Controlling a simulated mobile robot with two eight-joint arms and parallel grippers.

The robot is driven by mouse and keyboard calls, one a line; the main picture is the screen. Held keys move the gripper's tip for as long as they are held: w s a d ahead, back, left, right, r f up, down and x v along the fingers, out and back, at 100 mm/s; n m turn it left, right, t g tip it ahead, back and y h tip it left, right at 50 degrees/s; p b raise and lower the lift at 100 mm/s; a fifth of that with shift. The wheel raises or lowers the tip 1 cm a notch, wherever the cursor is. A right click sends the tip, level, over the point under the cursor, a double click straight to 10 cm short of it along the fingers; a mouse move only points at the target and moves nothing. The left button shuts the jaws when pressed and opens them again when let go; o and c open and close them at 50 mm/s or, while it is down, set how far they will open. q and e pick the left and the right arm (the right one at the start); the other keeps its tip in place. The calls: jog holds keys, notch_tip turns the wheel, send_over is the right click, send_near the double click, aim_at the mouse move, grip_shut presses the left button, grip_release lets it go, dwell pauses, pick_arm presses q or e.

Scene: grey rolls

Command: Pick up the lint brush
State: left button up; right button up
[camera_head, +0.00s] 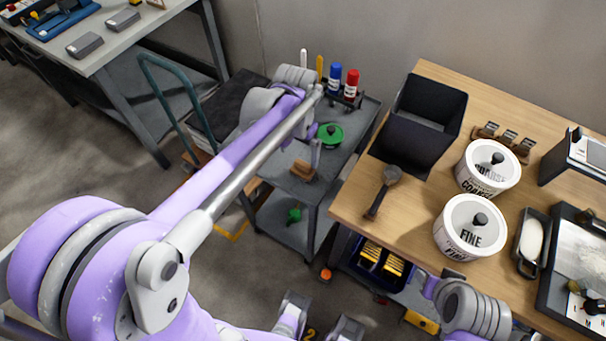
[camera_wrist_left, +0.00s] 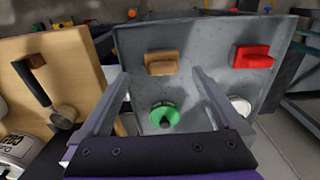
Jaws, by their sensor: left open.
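A brown block-shaped brush (camera_head: 303,170) lies on the grey cart top (camera_head: 354,122). It also shows in the left wrist view (camera_wrist_left: 161,63), just beyond and between my fingertips. A red block with a raised grip (camera_wrist_left: 252,57) lies to its right there; my arm appears to cover it in the head view. I cannot tell for sure which is the lint brush. My left gripper (camera_wrist_left: 158,75) is open and empty above the cart. In the head view my forearm hides much of it. My right gripper does not show clearly.
A green round lidded item (camera_head: 330,135), also in the wrist view (camera_wrist_left: 164,115), lies near the brown brush. Blue (camera_head: 335,76) and red bottles (camera_head: 351,84) stand at the cart's back. The wooden table (camera_head: 400,215) with tubs and a black bin (camera_head: 420,125) adjoins right.

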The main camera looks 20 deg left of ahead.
aim_at(303, 169)
pick_arm(q)
jog(key=shift+w+a+f, duration=0.2)
jog(key=shift+w+f, duration=0.15)
jog(key=shift+w, duration=0.4)
jog(key=shift+w+a+f, duration=0.1)
jog(key=shift+w+f, duration=0.15)
jog(key=f, duration=0.2)
jog(key=f+b, duration=0.1)
jog(key=f, duration=0.1)
jog(key=shift+s+f, duration=0.2)
jog(key=shift+f, duration=0.1)
jog(key=f, duration=0.5)
jog(key=shift+w+d+f, duration=0.35)
jog(key=shift+w, duration=0.05)
jog(key=c, duration=1.3)
jog(key=shift+o, duration=0.2)
notch_tip(303, 169, up, 10)
jog(key=shift+r+p, duration=0.1)
jog(key=shift+p, duration=0.3)
